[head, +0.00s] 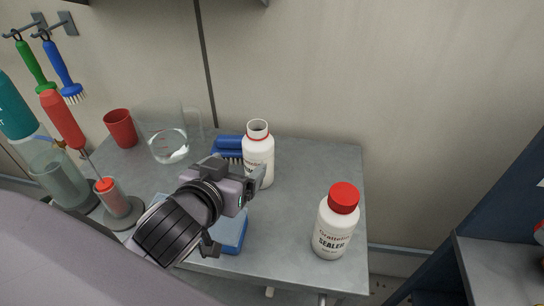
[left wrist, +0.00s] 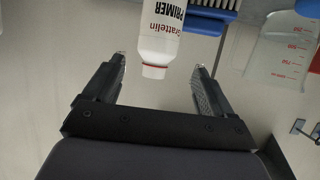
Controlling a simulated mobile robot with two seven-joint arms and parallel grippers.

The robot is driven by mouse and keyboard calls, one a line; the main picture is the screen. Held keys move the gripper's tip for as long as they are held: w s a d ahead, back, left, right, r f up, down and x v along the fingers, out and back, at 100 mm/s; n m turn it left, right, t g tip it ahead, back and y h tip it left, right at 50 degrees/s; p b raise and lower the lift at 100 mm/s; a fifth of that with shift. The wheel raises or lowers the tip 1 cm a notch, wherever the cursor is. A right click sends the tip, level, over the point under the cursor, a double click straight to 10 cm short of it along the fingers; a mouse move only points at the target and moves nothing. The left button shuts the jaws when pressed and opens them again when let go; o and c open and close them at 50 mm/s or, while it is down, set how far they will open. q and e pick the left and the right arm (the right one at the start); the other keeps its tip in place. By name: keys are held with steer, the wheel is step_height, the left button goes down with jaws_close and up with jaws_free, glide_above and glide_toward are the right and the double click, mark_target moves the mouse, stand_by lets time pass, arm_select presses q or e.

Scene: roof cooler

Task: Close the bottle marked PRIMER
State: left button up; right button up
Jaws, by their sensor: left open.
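The PRIMER bottle (head: 258,154) is white and stands upright at the back of the grey table, with an open mouth and a red ring at its neck. In the left wrist view the PRIMER bottle (left wrist: 160,42) appears upside down, its mouth end between the fingertips' lines of sight; I cannot tell how far off it is. My left gripper (head: 236,212) is open and empty, in front of the bottle, one finger overlapping its lower part in the head view. It also shows in the left wrist view (left wrist: 158,66). No loose cap for this bottle is visible. My right gripper is out of view.
A white SEALER bottle (head: 335,228) with a red cap stands at the front right. A blue brush (head: 229,146), a clear beaker (head: 166,146) and a red cup (head: 121,128) stand behind and left. A blue object (head: 233,234) lies below my gripper. The table between the bottles is clear.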

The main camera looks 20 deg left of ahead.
mark_target(252, 153)
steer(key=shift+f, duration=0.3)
arm_select(q)
steer(key=x, duration=0.5)
steer(key=shift+w+f+b, duration=0.1)
steer(key=shift+w+b, duration=0.2)
steer(key=shift+b, duration=0.05)
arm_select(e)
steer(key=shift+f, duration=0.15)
arm_select(q)
steer(key=shift+w+a+f, duration=0.1)
steer(key=shift+w+f, duration=0.15)
steer(key=shift+w, duration=0.3)
steer(key=shift+p+x, duration=0.3)
steer(key=shift+x, duration=2.3)
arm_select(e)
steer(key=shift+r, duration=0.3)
arm_select(q)
steer(key=c, duration=0.9)
steer(key=shift+r, duration=0.1)
